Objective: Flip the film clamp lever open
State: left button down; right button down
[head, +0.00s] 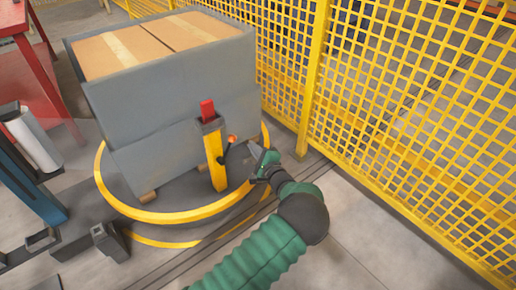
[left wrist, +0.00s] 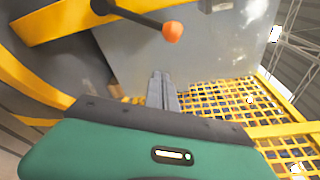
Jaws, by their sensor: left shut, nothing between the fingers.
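The film clamp lever is a dark rod with an orange-red knob (head: 231,138). It sticks out from the yellow post (head: 216,160) beside the wrapped pallet load. In the left wrist view the lever (left wrist: 135,17) crosses the top, its knob above the fingers and slightly right of them. My left gripper (head: 254,151) is shut and empty, just right of the knob and apart from it in the head view. Its closed fingers also show in the left wrist view (left wrist: 162,85), pointing towards the grey load. My right gripper is not in view.
The grey-wrapped load (head: 165,100) with cardboard boxes stands on a round turntable with a yellow rim (head: 185,214). A red block (head: 207,110) tops the post. Yellow mesh fencing (head: 400,100) closes off the right. A film roll (head: 33,140) stands at the left. Floor is clear at lower right.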

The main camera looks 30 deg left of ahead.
pick_arm(q)
jog(key=a, duration=0.1)
jog(key=s+a+r, duration=0.1)
jog(key=a+p, duration=0.1)
jog(key=shift+s+a+r, duration=0.25)
jog(key=shift+s+r, duration=0.05)
jog(key=shift+s, duration=0.05)
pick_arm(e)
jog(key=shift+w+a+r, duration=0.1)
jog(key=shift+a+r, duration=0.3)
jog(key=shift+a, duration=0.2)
